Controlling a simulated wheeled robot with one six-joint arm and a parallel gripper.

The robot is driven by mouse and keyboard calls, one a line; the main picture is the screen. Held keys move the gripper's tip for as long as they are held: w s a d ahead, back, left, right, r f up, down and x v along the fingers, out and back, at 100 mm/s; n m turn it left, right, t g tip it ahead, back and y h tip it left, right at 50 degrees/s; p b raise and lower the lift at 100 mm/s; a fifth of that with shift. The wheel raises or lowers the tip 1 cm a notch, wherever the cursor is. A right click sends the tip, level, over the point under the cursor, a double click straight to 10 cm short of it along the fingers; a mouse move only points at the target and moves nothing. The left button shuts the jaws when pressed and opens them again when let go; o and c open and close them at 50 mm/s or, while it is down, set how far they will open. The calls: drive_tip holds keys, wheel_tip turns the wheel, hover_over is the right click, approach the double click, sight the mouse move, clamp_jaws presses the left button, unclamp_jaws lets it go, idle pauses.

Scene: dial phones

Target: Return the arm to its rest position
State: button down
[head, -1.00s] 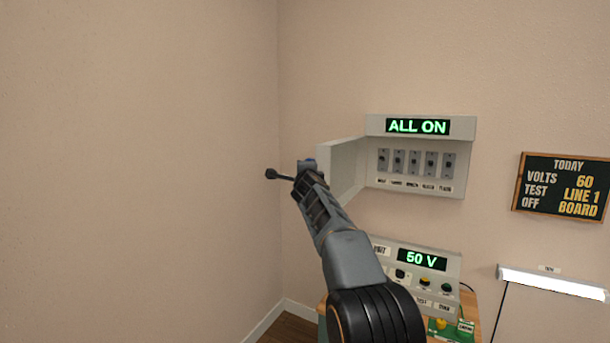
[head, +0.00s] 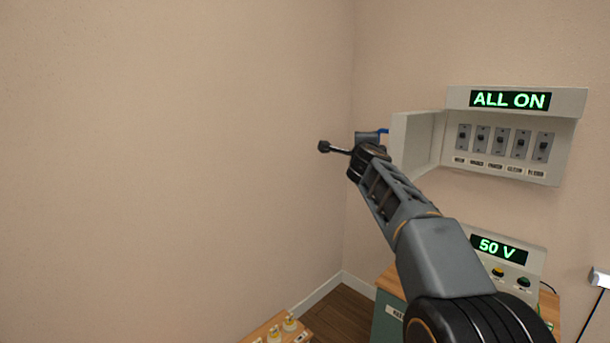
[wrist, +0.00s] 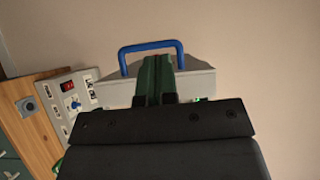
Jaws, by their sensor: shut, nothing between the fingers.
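My arm (head: 435,255) reaches up from the lower right in the head view, toward the open door of a grey wall box. In the head view, the fingers are hidden at the far end of the arm. In the wrist view, my gripper (wrist: 163,68) is shut and empty, its dark green fingers together. Beyond the fingers is a grey panel (wrist: 200,82) with a blue handle (wrist: 150,45). The gap between them cannot be judged.
The wall box (head: 565,140) reads "ALL ON" above several switches; its door (head: 412,145) stands open. Below is a console (head: 505,262) reading "50 V" on a wooden-topped desk (head: 388,283). A low wooden table (head: 262,330) stands at bottom centre. The left wall is bare.

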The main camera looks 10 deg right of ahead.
drive_tip(key=s+a+r+n+y+p, duration=0.5)
drive_tip(key=r+n+p, duration=0.2)
drive_tip(key=r+p, duration=0.15)
drive_tip(key=s+a+f+n+g+y+p, duration=0.1)
drive_tip(key=s+a+n+g+y+p, duration=0.4)
drive_tip(key=s+n+p, duration=0.5)
drive_tip(key=s+d+f+n+g+h+p, duration=0.1)
drive_tip(key=s+f+g+p, duration=0.3)
drive_tip(key=s, duration=0.6)
drive_tip(key=s+d+f+n+g+h+p, duration=0.1)
drive_tip(key=s+f+n+g+h+p, duration=0.2)
drive_tip(key=s+p, duration=0.6)
drive_tip(key=shift+s+d+f+g+h+p, duration=0.3)
drive_tip(key=shift+s+f+g+h, duration=0.2)
drive_tip(key=shift+s+f+g, duration=0.4)
